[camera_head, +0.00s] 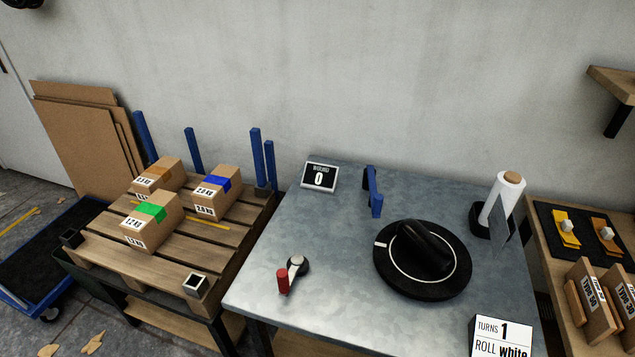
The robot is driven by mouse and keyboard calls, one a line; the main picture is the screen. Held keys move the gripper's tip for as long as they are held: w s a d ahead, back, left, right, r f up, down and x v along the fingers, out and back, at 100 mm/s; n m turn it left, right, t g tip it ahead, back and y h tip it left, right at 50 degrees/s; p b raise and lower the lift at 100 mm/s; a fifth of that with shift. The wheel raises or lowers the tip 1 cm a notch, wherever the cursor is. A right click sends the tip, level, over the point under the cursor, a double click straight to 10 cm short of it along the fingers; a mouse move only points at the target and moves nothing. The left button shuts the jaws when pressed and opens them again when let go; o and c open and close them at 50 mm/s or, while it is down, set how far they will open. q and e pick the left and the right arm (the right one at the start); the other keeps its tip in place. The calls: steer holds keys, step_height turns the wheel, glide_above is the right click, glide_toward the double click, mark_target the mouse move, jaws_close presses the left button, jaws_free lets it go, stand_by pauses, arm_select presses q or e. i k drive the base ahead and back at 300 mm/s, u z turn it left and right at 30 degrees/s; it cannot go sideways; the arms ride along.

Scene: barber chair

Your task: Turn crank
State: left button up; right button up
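The crank (297,265) is on the left front part of the grey metal table (335,240), with a dark and grey hub and a red handle (283,281) pointing to the front left. A round black turntable (462,276) with a thin white ring and a white mark at its left edge sits to the right of the crank. A dark rounded object (425,248) lies on it. A small display (319,177) at the back left reads 0. A card (502,338) at the front right reads "TURNS 1" and "ROLL white". Neither gripper is in view.
A white roll (503,198) stands in a black holder at the back right. A blue upright piece (375,197) stands behind the turntable. Several boxes (152,220) sit on a wooden pallet (185,248) at left. The tabletop between crank and turntable is clear.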

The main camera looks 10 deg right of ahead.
mark_target(286, 279)
steer(key=u, duration=0.5)
steer(key=k, duration=1.2)
steer(key=u, duration=1.1)
steer(key=i, duration=0.9)
steer(key=z, duration=0.7)
